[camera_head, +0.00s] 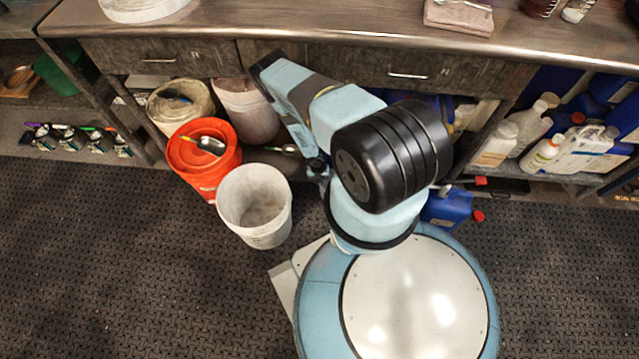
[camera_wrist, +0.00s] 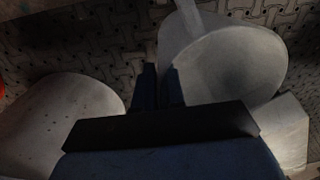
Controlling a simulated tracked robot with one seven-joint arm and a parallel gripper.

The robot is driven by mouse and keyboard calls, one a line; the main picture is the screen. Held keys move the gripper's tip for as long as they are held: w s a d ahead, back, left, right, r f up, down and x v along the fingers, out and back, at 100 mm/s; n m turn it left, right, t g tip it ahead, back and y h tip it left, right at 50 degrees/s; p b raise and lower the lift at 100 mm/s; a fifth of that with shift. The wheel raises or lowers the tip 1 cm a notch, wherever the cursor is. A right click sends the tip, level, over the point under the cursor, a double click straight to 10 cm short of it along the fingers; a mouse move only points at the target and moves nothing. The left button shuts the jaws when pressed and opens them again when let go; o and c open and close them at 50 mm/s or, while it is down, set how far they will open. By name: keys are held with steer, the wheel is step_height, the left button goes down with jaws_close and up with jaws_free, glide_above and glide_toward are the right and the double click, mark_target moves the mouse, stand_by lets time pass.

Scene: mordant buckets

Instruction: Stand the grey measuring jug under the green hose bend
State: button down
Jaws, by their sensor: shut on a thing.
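The grey measuring jug (camera_wrist: 235,72) is in the wrist view, a round grey vessel with a wide mouth. My gripper (camera_wrist: 163,82) is shut on its near left edge. The jug looks tilted in this view, with dark patterned floor mat behind it. In the head view my arm hides the gripper and the jug. I make out no green hose bend in either view.
A white bucket (camera_head: 254,205) stands on the floor, with an orange bucket (camera_head: 203,158) holding a tool behind it. Bottles (camera_head: 497,146) fill the right shelf. A blue jerrycan (camera_head: 447,207) stands beside my base. The counter (camera_head: 330,30) overhangs the shelves. The left floor is clear.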

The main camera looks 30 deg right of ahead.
steer(key=shift+w+d+f, duration=0.15)
steer(key=shift+w+f, duration=0.15)
steer(key=shift+f, duration=0.05)
steer(key=f, duration=0.3)
steer(key=shift+w+f, duration=0.15)
steer(key=shift+w, duration=0.05)
steer(key=c, duration=1.2)
jaws_free()
steer(key=shift+c, duration=0.2)
step_height(320, 180, up, 12)
steer(key=shift+a, duration=0.3)
steer(key=shift+w, duration=0.1)
